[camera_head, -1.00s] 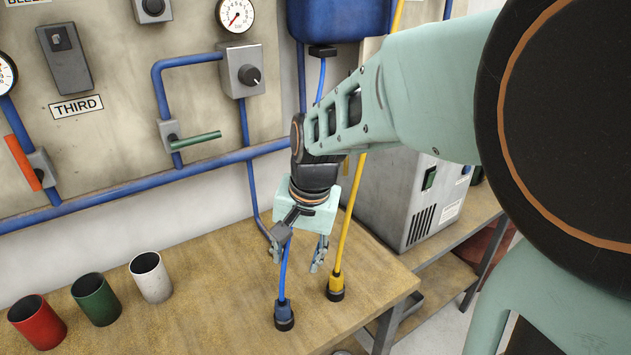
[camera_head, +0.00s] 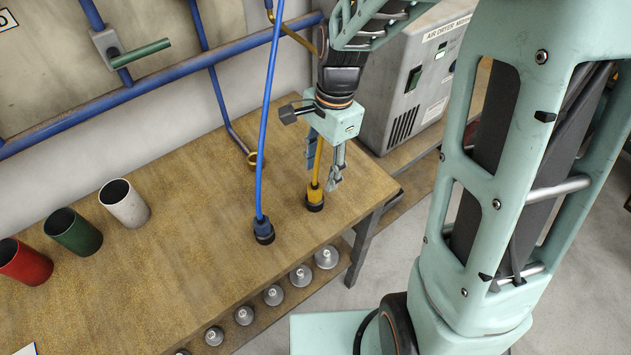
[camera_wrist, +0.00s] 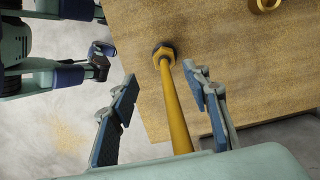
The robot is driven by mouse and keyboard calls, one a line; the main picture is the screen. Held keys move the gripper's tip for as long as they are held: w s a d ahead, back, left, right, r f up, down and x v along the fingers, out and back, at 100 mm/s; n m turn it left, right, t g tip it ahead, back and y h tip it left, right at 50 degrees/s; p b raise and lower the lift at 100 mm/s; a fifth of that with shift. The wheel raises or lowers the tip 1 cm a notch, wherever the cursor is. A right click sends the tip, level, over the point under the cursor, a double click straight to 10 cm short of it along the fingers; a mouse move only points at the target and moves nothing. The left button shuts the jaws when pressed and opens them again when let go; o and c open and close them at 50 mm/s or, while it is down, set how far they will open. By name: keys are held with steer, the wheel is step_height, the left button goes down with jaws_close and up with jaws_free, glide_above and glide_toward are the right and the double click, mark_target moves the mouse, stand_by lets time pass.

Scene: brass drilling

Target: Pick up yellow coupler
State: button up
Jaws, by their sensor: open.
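The yellow coupler (camera_head: 315,196) has a black end ring and stands upright near the table's right edge, with a yellow hose (camera_head: 319,160) rising from its top. It also shows in the wrist view (camera_wrist: 163,52), beyond my fingertips. My gripper (camera_head: 323,183) is open just above the coupler, pointing down. In the wrist view the yellow hose runs between my two open fingers (camera_wrist: 165,92); the fingers look apart from it. The coupler's lower end is partly hidden by its own body.
A blue coupler (camera_head: 263,231) on a blue hose stands left of the yellow one. Red (camera_head: 24,262), green (camera_head: 74,233) and white (camera_head: 125,204) cups stand further left on the table (camera_head: 190,260). A grey air dryer (camera_head: 405,90) stands behind my gripper. Glass bulbs sit on a lower shelf.

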mark_target(315, 186)
steer(key=shift+a+f, duration=0.25)
steer(key=shift+f, duration=0.95)
steer(key=shift+a+f, duration=0.25)
steer(key=shift+f, duration=1)
steer(key=shift+a+f, duration=0.25)
steer(key=shift+f, duration=0.95)
jaws_close()
